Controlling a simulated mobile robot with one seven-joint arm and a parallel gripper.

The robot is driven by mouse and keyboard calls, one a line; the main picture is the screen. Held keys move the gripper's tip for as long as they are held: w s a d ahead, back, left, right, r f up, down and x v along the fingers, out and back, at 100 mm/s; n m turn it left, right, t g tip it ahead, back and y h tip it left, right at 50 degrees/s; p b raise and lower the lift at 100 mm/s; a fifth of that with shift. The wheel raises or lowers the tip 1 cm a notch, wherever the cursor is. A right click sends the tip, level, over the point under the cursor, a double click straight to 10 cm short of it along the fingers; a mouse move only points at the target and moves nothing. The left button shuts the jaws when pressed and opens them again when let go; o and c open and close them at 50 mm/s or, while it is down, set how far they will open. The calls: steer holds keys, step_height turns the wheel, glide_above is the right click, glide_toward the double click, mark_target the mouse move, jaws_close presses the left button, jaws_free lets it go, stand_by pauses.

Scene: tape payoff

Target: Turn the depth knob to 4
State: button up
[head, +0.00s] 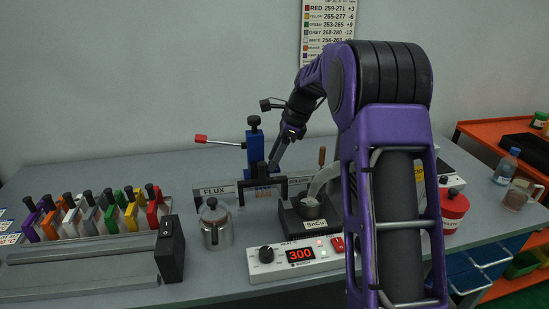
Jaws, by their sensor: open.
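A blue press-like fixture (255,147) stands at the back middle of the bench. It has a black knob (254,121) on top and a red-handled lever (201,139) reaching left. No depth label or scale is readable, so I cannot tell for sure which knob is the depth knob. My gripper (273,166) points down just right of the blue fixture, below the level of its top knob. It is open, with nothing visible in it. Its fingertips are small and dark against the fixture, and I cannot tell whether they touch anything.
A white controller (323,257) with a black dial (266,254) and a display reading 300 sits in front. Behind it is a dark solder pot (314,225). A metal canister (215,225), a rack of coloured handles (104,215) and a red container (453,211) stand around. My arm hides the bench right of centre.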

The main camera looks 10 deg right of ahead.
jaws_close()
steer(key=shift+r+n+p, duration=0.2)
steer(key=shift+n+p, duration=0.1)
steer(key=shift+p, duration=0.45)
steer(key=shift+n+g+p, duration=0.3)
steer(key=shift+p, duration=0.2)
steer(key=n+p, duration=0.2)
steer(key=p, duration=0.1)
steer(key=shift+w+r+g, duration=0.1)
steer(key=shift+w+g, duration=0.05)
steer(key=shift+g, duration=0.25)
steer(key=shift+w+f+n+g+p, duration=0.1)
steer(key=shift+f+n+g+p, duration=0.15)
steer(key=shift+n, duration=0.3)
steer(key=shift+n+g+p, duration=0.15)
steer(key=shift+n+p, duration=0.2)
steer(key=shift+n, duration=0.2)
steer(key=shift+n+g, duration=0.4)
steer(key=shift+n, duration=0.7)
